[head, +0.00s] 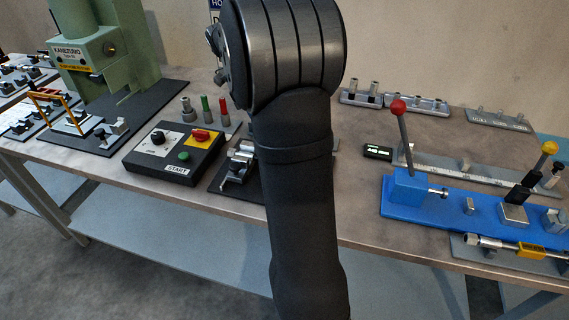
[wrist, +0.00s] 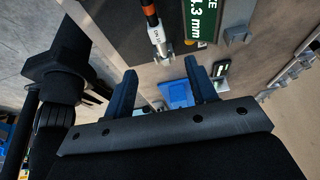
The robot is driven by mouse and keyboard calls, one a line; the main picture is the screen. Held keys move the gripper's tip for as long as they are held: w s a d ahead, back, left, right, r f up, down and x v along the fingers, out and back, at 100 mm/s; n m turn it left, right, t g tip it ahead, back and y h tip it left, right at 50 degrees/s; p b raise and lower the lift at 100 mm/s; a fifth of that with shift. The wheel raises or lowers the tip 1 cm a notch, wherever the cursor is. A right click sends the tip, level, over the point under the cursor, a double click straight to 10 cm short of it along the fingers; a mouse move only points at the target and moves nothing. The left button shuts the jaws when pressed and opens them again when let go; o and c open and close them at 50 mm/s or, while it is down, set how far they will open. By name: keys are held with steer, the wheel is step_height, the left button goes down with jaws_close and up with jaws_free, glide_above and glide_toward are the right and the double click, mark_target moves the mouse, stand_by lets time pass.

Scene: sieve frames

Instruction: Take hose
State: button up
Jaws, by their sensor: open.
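In the wrist view, a hose-like piece (wrist: 150,14) with a black and orange upper part ends in a pale, marked metal fitting. It hangs at the top middle against a dark panel; I cannot tell for certain that it is the hose. The fitting's end shows just beyond the gap between the fingertips. In the head view my arm fills the middle and my gripper does not show. No hose can be made out there.
In the wrist view, a green sign (wrist: 202,20) hangs right of the fitting. In the head view, the bench (head: 360,215) holds a green press (head: 90,50), a start button box (head: 175,152) and a blue fixture (head: 420,203) with upright levers. Bare bench lies right of my arm.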

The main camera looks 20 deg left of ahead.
steer(key=x, duration=0.8)
steer(key=shift+d+f, duration=0.1)
steer(key=shift+f, duration=0.15)
steer(key=shift+s+x, duration=0.15)
steer(key=shift+x, duration=1.2)
steer(key=shift+s+x, duration=0.15)
steer(key=shift+x, duration=1.15)
jaws_close()
